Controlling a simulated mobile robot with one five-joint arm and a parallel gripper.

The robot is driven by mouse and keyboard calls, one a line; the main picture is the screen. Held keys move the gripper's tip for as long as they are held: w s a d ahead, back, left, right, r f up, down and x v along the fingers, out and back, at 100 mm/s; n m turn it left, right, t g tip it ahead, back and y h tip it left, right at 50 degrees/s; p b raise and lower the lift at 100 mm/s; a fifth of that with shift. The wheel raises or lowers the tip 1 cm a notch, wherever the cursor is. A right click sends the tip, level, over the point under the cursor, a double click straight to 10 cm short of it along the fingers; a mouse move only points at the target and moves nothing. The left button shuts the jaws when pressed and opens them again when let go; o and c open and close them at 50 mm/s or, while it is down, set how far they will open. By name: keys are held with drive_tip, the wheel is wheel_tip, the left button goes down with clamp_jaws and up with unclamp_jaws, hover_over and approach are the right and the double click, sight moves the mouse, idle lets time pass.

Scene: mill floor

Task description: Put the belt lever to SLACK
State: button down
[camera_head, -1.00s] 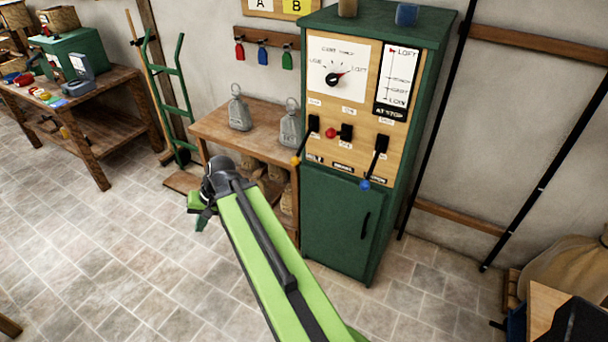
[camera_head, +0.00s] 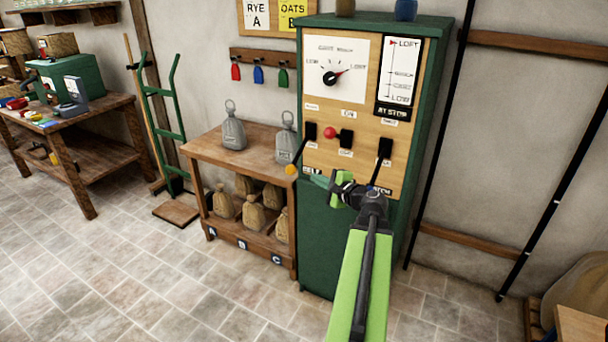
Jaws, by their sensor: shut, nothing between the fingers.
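The belt lever is a black handle with an orange knob (camera_head: 291,169) on the left of the wooden panel (camera_head: 352,115). It hangs down and to the left from its black mount (camera_head: 309,132), above a partly covered plate that seems to read BELT. The SLACK marking is too small to read. My gripper (camera_head: 322,181) is shut and empty in front of the panel's lower part, its tips pointing left, to the right of the orange knob. I see a gap between them in the picture; their depth apart is hard to tell.
A second lever (camera_head: 384,155) stands on the right; its lower end is hidden behind my gripper. A red knob (camera_head: 330,132) and a black switch (camera_head: 347,138) sit between the levers. A bench (camera_head: 190,150) with grey weights adjoins on the left. Floor in front is clear.

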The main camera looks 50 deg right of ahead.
sight(300, 151)
drive_tip(key=b+x, duration=0.1)
drive_tip(key=x, duration=0.8)
drive_tip(key=shift+w+f+b, duration=0.2)
drive_tip(key=shift+w+b, duration=0.15)
drive_tip(key=shift+w, duration=0.05)
